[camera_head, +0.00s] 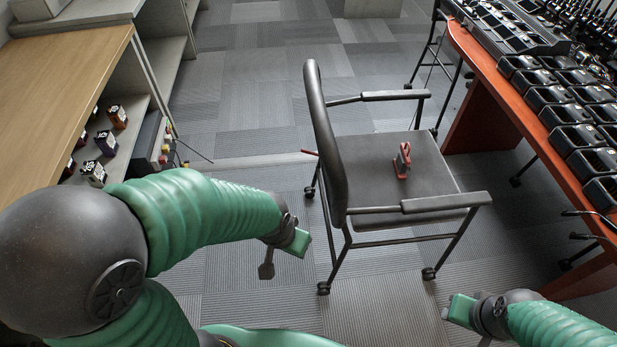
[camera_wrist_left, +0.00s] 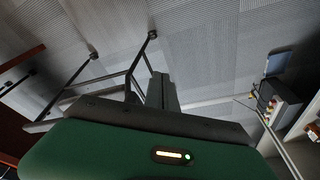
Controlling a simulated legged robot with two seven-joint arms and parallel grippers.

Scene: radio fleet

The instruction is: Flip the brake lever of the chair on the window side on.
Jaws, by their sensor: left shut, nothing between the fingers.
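One dark chair (camera_head: 405,165) with armrests and casters stands in the middle of the head view, its back toward the left. A thin red lever (camera_head: 310,153) sticks out to the left behind its backrest (camera_head: 330,140). I cannot tell whether it is on or off. In the left wrist view the chair's legs (camera_wrist_left: 82,70) show at upper left; the lever is not seen. My right gripper (camera_head: 460,310) is near the bottom right, its fingers unclear.
A red-and-grey object (camera_head: 402,161) lies on the seat. A reddish table (camera_head: 485,75) with rows of black chargers (camera_head: 570,115) stands right. A wooden-topped shelf (camera_head: 50,90) with small boxes stands left. Carpet floor (camera_head: 240,100) is open between shelf and chair.

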